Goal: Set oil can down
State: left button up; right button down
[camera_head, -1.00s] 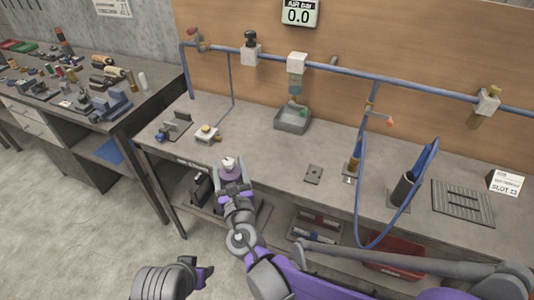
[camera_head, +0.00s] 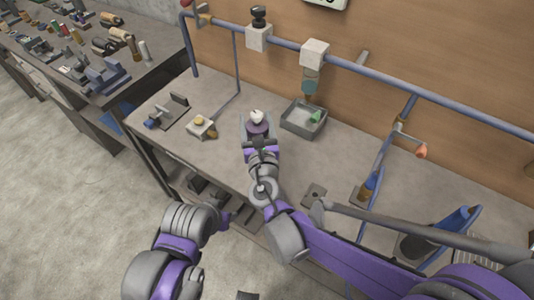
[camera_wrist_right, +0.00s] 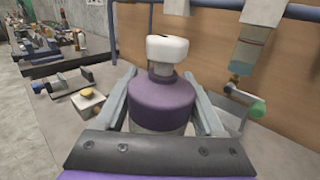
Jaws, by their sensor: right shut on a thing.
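The oil can (camera_wrist_right: 160,95) has a purple shoulder, a paler body and a white cap. In the right wrist view it stands upright between the two grey fingers. In the head view its white cap (camera_head: 257,116) shows over the workbench (camera_head: 225,160), left of the grey tray. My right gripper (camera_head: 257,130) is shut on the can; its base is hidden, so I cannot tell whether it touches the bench. My left gripper (camera_head: 228,219) is low, in front of the bench edge, and its jaw opening cannot be made out.
A grey tray (camera_head: 293,124) with a green-tipped thing stands right of the can. A small block with a yellow knob (camera_head: 200,125) and a small fixture (camera_head: 166,112) are to its left. A blue pipe (camera_head: 360,80) runs along the back panel above the bench.

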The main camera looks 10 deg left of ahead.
jog(key=f, duration=0.5)
jog(key=shift+s+a+f+b, duration=0.15)
jog(key=shift+s+b, duration=0.15)
jog(key=shift+b, duration=0.1)
jog(key=shift+w+f, duration=0.1)
jog(key=shift+f, duration=2.1)
pick_arm(q)
jog(key=shift+s+a+f, duration=0.1)
jog(key=shift+s+f, duration=0.4)
jog(key=shift+f, duration=0.4)
jog(key=shift+b, duration=0.3)
pick_arm(e)
jog(key=shift+f, duration=0.2)
pick_arm(q)
jog(key=shift+f, duration=0.15)
pick_arm(e)
grip_release()
jog(key=shift+r, duration=0.25)
pick_arm(q)
jog(key=shift+s+f+b, duration=0.2)
jog(key=shift+f+b, duration=0.35)
jog(key=shift+f, duration=0.05)
jog(key=shift+s+f+b, duration=0.15)
jog(key=shift+f+b, duration=0.35)
jog(key=shift+f, duration=0.1)
pick_arm(e)
jog(key=v, duration=1.2)
